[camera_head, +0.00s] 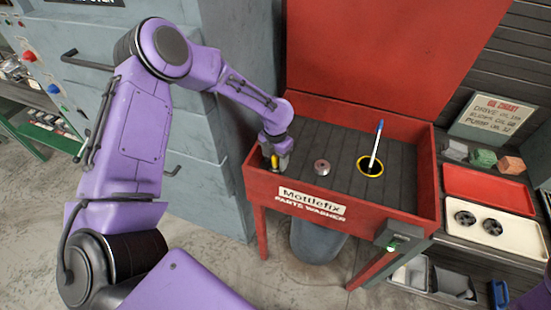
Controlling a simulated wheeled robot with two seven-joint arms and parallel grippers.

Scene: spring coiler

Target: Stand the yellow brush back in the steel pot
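My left gripper (275,158) points down into the left front corner of the red parts washer (340,206). A small yellow piece (274,162) shows at its fingertips; it may be the yellow brush, but most of it is hidden by the gripper. I cannot tell whether the fingers are shut on it. Right of the middle of the washer's dark slatted floor is a round dark opening with a yellow rim (362,172). A white tool with a blue end (376,146) stands tilted in it. I cannot make out a steel pot for certain. My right gripper is not in view.
The washer's raised red lid (390,55) stands behind. Red (487,189) and cream trays (490,232) lie on the bench to the right. Several small blocks lie behind them.

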